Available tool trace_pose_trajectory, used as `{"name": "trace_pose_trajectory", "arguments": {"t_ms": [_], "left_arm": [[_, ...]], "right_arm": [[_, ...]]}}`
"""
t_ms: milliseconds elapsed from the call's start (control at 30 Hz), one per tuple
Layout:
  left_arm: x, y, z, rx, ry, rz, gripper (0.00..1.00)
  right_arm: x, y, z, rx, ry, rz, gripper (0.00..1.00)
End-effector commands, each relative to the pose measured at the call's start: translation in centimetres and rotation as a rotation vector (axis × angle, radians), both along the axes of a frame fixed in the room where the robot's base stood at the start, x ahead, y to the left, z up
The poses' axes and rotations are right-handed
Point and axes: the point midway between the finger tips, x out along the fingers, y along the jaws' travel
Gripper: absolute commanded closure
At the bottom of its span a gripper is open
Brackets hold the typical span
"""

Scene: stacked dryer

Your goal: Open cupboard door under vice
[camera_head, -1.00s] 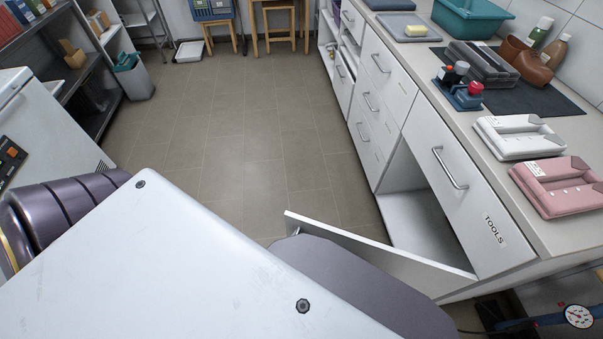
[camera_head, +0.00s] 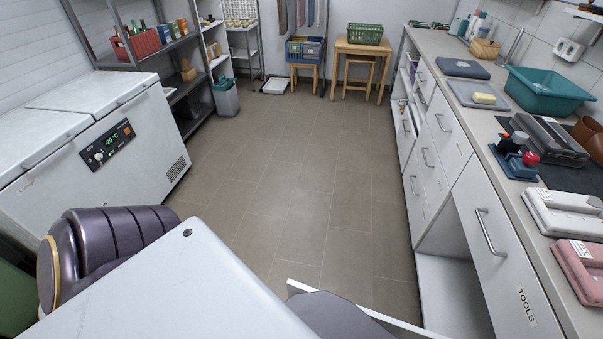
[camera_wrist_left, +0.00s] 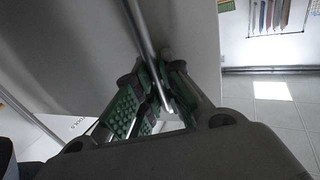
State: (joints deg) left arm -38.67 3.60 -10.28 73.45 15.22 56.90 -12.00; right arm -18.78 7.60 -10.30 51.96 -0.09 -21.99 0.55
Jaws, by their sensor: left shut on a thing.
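The white cupboard door (camera_head: 294,287) stands swung out from the counter front, its top edge low in the head view. Its lower part is out of frame. The open cupboard (camera_head: 447,292) shows a white interior beside it, below a drawer front labelled TOOLS (camera_head: 500,255). In the left wrist view, my left gripper (camera_wrist_left: 158,92) has its green-padded fingers closed around a slim metal bar handle (camera_wrist_left: 145,45) in front of a grey-white panel (camera_wrist_left: 85,45). My left gripper is hidden in the head view. My right gripper is not in view.
The counter (camera_head: 470,110) runs along the right with a teal tub (camera_head: 548,92), and white and pink devices on it. A white chest freezer (camera_head: 90,130) stands on the left. The tiled floor (camera_head: 290,190) between them is clear. Shelves and stools are at the back.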

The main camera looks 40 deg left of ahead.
Motion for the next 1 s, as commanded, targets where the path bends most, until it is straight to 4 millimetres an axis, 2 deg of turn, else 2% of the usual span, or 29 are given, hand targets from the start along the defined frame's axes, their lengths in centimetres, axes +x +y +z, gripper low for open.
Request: {"name": "trace_pose_trajectory", "arguments": {"t_ms": [567, 600, 733, 1000], "left_arm": [[-0.4, -0.18, 0.12, 0.002, -0.004, -0.011, 1.0], [-0.4, -0.18, 0.12, 0.002, -0.004, -0.011, 0.85], [-0.41, -0.18, 0.09, 0.002, -0.003, -0.011, 0.69], [-0.44, -0.19, 0.04, 0.001, -0.002, -0.011, 0.68]], "right_arm": [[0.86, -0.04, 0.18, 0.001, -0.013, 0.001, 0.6], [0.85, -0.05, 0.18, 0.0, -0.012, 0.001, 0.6], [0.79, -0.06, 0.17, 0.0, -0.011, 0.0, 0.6], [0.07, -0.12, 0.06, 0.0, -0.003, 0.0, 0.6]]}}
